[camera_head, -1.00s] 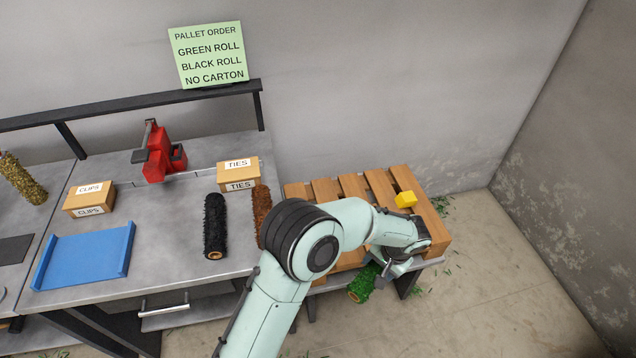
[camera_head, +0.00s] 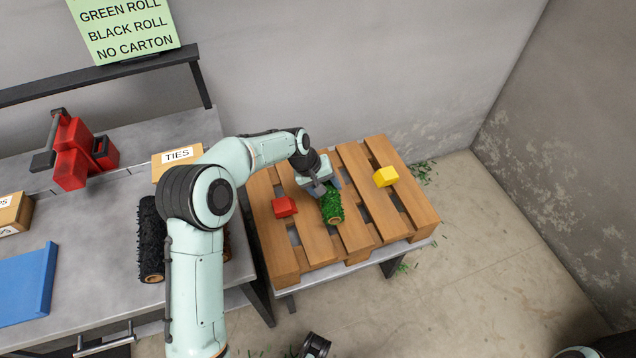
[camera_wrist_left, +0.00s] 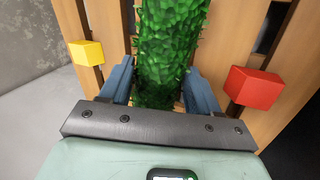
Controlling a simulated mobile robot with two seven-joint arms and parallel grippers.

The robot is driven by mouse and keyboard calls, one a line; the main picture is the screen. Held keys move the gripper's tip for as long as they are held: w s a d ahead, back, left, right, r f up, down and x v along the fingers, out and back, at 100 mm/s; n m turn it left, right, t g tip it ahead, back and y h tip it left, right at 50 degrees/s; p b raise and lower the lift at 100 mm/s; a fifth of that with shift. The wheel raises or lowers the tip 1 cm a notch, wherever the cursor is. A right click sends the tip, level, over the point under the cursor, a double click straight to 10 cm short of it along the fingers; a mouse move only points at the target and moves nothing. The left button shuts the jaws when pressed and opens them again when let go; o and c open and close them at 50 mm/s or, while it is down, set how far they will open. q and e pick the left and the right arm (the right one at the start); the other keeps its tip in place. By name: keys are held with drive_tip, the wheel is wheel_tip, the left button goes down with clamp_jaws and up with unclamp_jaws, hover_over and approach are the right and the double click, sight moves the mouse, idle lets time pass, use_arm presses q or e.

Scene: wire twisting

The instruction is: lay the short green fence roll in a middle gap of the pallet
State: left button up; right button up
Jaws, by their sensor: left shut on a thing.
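The short green fence roll (camera_head: 333,208) is over the middle of the wooden pallet (camera_head: 272,240), roughly in line with its slats. My left gripper (camera_head: 324,190) is shut on the roll; in the left wrist view the roll (camera_wrist_left: 170,45) runs between its two blue-grey fingers (camera_wrist_left: 158,75). The gripper and roll hide the slats beneath, so I cannot tell whether the roll touches the pallet or hangs just above a gap. My right gripper does not show clearly in either view.
A red block (camera_head: 284,206) sits on the pallet left of the roll, and a yellow block (camera_head: 385,176) sits to its right. A black roll (camera_head: 150,240) and a TIES box (camera_head: 176,160) are on the workbench at left. The pallet's right side has free room.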

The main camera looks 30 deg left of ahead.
use_arm(q)
drive_tip(key=a, duration=0.1)
drive_tip(key=w+a+n+t, duration=0.1)
drive_tip(key=a+b, duration=0.1)
drive_tip(key=shift+w+a+n+t, duration=0.2)
drive_tip(key=shift+w+n+t, duration=0.1)
drive_tip(key=shift+w+n, duration=0.1)
drive_tip(key=shift+a+r, duration=0.15)
drive_tip(key=shift+r, duration=0.05)
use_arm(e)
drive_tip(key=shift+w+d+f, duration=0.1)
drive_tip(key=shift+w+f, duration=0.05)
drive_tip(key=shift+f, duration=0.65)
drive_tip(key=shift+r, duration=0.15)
use_arm(q)
drive_tip(key=shift+f+b, duration=0.3)
drive_tip(key=shift+f, duration=0.45)
drive_tip(key=shift+f+b, duration=1.3)
drive_tip(key=shift+f, duration=0.9)
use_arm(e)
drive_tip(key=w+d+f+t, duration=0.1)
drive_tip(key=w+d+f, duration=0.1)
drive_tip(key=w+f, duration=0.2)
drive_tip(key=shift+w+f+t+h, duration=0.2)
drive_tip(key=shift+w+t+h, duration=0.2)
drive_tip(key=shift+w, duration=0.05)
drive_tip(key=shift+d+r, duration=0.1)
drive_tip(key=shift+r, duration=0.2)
